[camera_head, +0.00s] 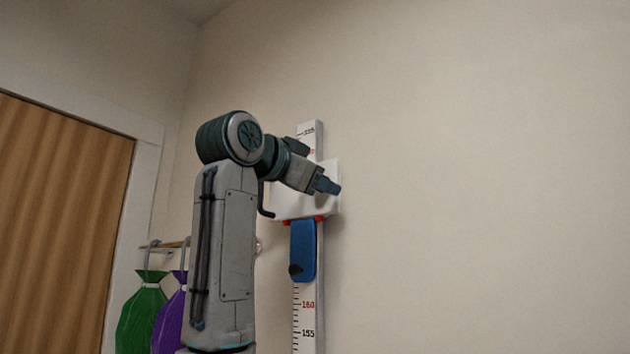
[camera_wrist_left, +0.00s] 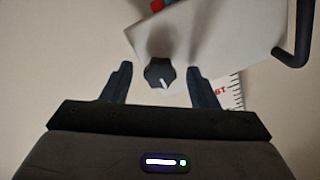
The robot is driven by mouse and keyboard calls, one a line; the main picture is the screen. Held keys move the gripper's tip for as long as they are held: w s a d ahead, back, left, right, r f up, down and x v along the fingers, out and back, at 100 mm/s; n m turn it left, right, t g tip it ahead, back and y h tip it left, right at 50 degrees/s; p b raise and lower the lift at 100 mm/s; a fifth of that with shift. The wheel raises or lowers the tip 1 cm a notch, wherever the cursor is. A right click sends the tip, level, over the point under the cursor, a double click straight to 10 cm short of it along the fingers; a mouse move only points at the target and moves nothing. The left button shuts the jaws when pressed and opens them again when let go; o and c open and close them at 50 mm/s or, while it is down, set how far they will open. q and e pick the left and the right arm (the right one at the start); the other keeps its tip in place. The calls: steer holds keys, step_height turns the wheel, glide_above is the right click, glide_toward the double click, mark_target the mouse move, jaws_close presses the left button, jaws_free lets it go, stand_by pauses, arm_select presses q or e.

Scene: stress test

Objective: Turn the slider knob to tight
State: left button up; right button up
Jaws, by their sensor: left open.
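A dark slider knob (camera_wrist_left: 159,74) with a white pointer line sits near the edge of a white slider plate (camera_wrist_left: 205,30) in the left wrist view. The pointer line points down and slightly right there. My left gripper (camera_wrist_left: 158,68) is open, with one finger on each side of the knob and a gap on both sides. In the head view my left gripper (camera_head: 329,186) is in front of the white slider plate (camera_head: 292,203) on the wall-mounted height scale (camera_head: 309,330) and hides the knob. My right gripper is not in view.
A blue panel (camera_head: 304,245) with a dark part at its lower left hangs below the plate. A dark curved hook (camera_wrist_left: 292,45) is beside the plate. Green (camera_head: 143,320) and purple (camera_head: 170,325) bags hang on the left. The wall on the right is bare.

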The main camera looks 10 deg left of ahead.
arm_select(q)
steer(key=b+v, duration=0.5)
steer(key=v, duration=0.5)
steer(key=shift+s, duration=0.35)
steer(key=shift+a+f, duration=0.1)
